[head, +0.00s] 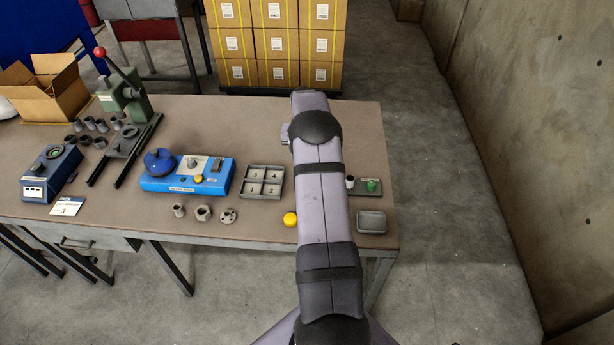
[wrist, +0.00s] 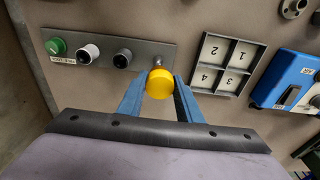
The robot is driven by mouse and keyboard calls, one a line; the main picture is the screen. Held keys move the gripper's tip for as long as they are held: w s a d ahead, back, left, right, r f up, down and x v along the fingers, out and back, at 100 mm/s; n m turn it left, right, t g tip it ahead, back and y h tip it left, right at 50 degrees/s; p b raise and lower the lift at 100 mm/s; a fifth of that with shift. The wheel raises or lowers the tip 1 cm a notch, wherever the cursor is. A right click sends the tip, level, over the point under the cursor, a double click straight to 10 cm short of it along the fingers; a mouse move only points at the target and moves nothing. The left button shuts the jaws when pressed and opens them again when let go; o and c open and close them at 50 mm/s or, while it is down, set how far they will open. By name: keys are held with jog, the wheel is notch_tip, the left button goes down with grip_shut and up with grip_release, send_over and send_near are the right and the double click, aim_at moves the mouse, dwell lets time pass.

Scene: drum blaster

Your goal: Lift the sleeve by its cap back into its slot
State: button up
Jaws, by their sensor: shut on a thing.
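In the wrist view, my gripper (wrist: 160,88) is shut on a round yellow cap (wrist: 160,83), one blue finger on each side. A small metal part (wrist: 157,62) shows just beyond the cap, at the right end of a grey holder plate (wrist: 100,52). I cannot tell whether this part is the sleeve's body or a slot, or whether the sleeve touches the plate. The plate carries a green piece (wrist: 56,46), a white-and-dark piece (wrist: 89,53) and a dark round piece (wrist: 122,58). In the head view my arm hides the gripper and part of the plate.
A numbered four-part tray (head: 262,182) and a blue device (head: 187,174) are left of my arm. A yellow round thing (head: 290,219) shows near the table's front. A small grey tray (head: 371,222) is at the front right corner. Flanged parts (head: 203,213) line the front.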

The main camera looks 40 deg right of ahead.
jog(key=w+a, duration=0.5)
jog(key=a, duration=0.5)
jog(key=shift+w+a, duration=0.25)
jog(key=shift+f, duration=0.1)
dwell(1.1)
jog(key=shift+f+b, duration=2.45)
jog(key=shift+f, duration=1.15)
jog(key=o, duration=1)
jog(key=shift+c, duration=1.2)
jog(key=shift+o, duration=0.2)
jog(key=shift+r, duration=0.1)
